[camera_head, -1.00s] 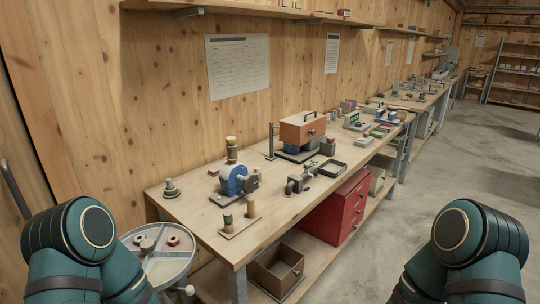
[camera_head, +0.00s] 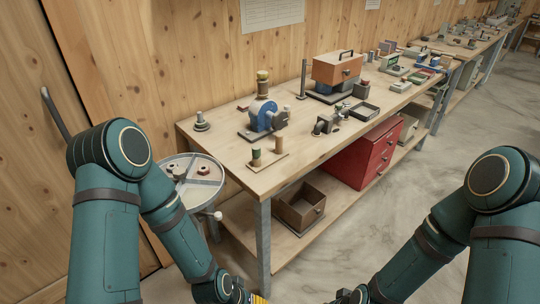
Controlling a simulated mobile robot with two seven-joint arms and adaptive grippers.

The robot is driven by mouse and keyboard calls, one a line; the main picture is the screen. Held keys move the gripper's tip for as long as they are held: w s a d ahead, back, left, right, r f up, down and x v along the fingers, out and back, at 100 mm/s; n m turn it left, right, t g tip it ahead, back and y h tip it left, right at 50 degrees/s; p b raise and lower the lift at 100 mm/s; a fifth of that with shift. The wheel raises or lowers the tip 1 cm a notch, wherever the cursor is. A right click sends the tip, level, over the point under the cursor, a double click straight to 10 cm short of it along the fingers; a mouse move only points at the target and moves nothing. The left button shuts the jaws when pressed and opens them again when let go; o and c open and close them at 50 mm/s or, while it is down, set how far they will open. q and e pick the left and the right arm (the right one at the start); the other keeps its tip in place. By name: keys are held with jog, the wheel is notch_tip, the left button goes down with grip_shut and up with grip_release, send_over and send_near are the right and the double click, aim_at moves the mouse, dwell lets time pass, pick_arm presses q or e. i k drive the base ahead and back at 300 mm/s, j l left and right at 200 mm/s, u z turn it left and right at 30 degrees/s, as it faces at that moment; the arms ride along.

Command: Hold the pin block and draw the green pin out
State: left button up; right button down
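The pin block (camera_head: 267,165) is a small pale wooden board lying near the front left edge of the workbench. The green pin (camera_head: 256,158) stands upright on its left part, with a brown top. A plain wooden pin (camera_head: 279,145) stands upright to its right. Both of my arms hang low, well below and in front of the block. Their forearms reach the bottom edge of the picture, and the fingers of both grippers are out of view. Nothing of mine touches the block or the pin.
A blue round device (camera_head: 264,115) stands just behind the block on the workbench (camera_head: 220,149). A round divided tray (camera_head: 201,187) is left of the bench, near my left arm. An open wooden box (camera_head: 299,209) sits on the lower shelf, beside a red drawer cabinet (camera_head: 362,157).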

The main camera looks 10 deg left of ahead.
aim_at(255, 148)
jog(key=u, duration=0.35)
jog(key=i+l+u, duration=0.1)
jog(key=l+u, duration=0.35)
jog(key=i+l+u, duration=0.1)
jog(key=l+u, duration=0.15)
jog(key=u, duration=0.25)
jog(key=k+l+u, duration=0.1)
jog(key=l+u, duration=0.2)
jog(key=l, duration=0.6)
